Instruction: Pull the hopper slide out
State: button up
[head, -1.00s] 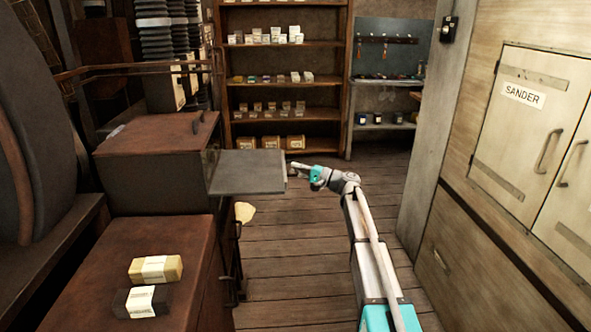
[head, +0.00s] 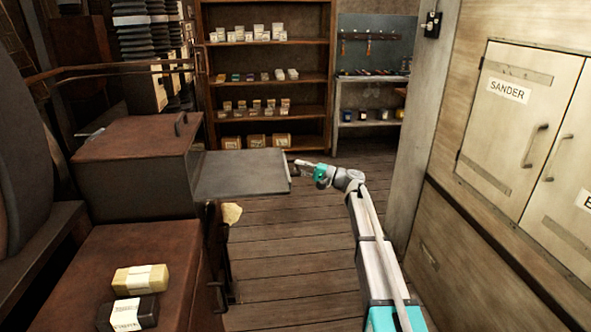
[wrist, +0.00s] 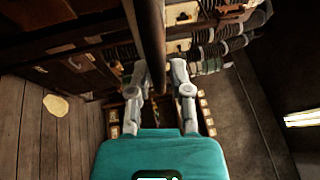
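The hopper slide (head: 245,176) is a flat grey plate sticking out to the right from the brown box-shaped hopper (head: 135,165). My gripper (head: 299,168) is at the slide's right end in the head view. In the wrist view my gripper (wrist: 160,75) has a finger on each side of a dark bar (wrist: 152,35), which appears to be the slide's end seen edge-on. The fingers look closed on it, though the contact itself is hard to see. A small handle (head: 181,122) stands on the hopper's top.
A yellow bar (head: 140,279) and a dark bar (head: 128,314), both labelled, lie on the brown cabinet (head: 165,245) at the left. A pale piece (head: 231,213) is below the slide. Plank floor is clear around my arm. Sander cupboard (head: 520,110) stands at right.

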jog(key=shift+o, duration=1.5)
jog(key=shift+s+a, duration=0.1)
jog(key=shift+a, duration=0.05)
jog(key=shift+s, duration=0.1)
